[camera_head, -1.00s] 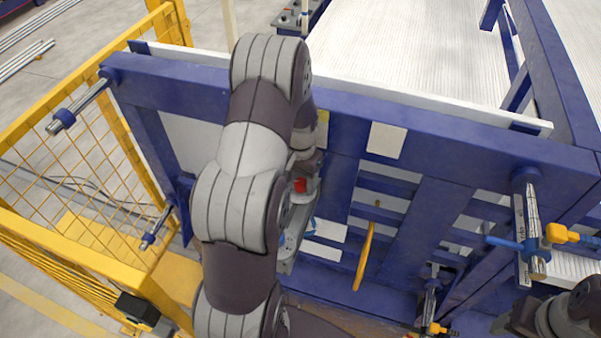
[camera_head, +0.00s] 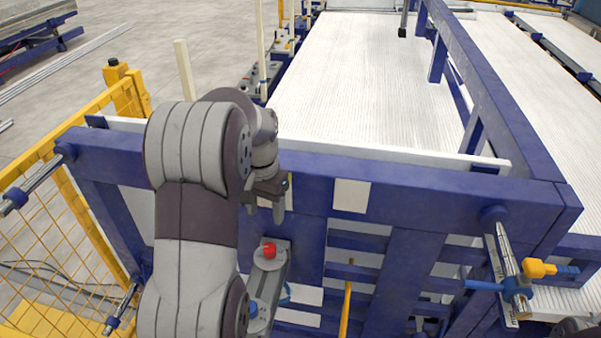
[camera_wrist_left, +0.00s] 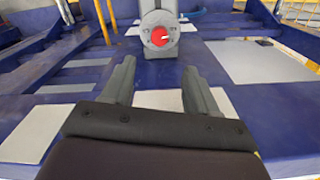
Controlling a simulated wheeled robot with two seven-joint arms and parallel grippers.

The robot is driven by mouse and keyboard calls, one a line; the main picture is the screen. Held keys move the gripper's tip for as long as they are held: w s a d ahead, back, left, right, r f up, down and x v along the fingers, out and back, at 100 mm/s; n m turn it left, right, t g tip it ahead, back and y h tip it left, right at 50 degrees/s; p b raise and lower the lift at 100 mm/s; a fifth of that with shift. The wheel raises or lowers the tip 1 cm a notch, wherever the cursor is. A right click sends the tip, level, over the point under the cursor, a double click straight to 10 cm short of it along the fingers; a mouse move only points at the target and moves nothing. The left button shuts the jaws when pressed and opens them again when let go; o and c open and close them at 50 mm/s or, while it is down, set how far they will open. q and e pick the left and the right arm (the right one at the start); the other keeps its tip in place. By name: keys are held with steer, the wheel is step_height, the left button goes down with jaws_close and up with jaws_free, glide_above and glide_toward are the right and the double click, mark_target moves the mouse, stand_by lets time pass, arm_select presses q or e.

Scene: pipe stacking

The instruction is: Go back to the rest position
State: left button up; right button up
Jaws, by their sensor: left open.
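My left gripper (camera_head: 265,206) hangs at the end of my raised left arm, in front of the blue frame's top beam. In the left wrist view its two fingers (camera_wrist_left: 158,85) are spread apart with nothing between them. A red knob (camera_head: 269,250) on a grey fixture lies just below the gripper in the head view. The same red knob (camera_wrist_left: 160,36) shows beyond the fingertips in the left wrist view, apart from them.
The blue frame (camera_head: 410,200) stands close in front of me. A yellow mesh fence (camera_head: 60,225) is at left. A rod with a yellow-and-blue clamp (camera_head: 520,280) sticks out at right. A bed of white pipes (camera_head: 350,80) lies behind the beam.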

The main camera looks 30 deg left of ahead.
arm_select(q)
steer(key=s+d+f+t+b, duration=0.1)
steer(key=s+d+f+b, duration=1)
steer(key=d+f, duration=0.5)
steer(key=shift+s+m, duration=0.3)
steer(key=shift+m, duration=0.1)
steer(key=shift+d+r, duration=0.1)
steer(key=shift+d, duration=0.1)
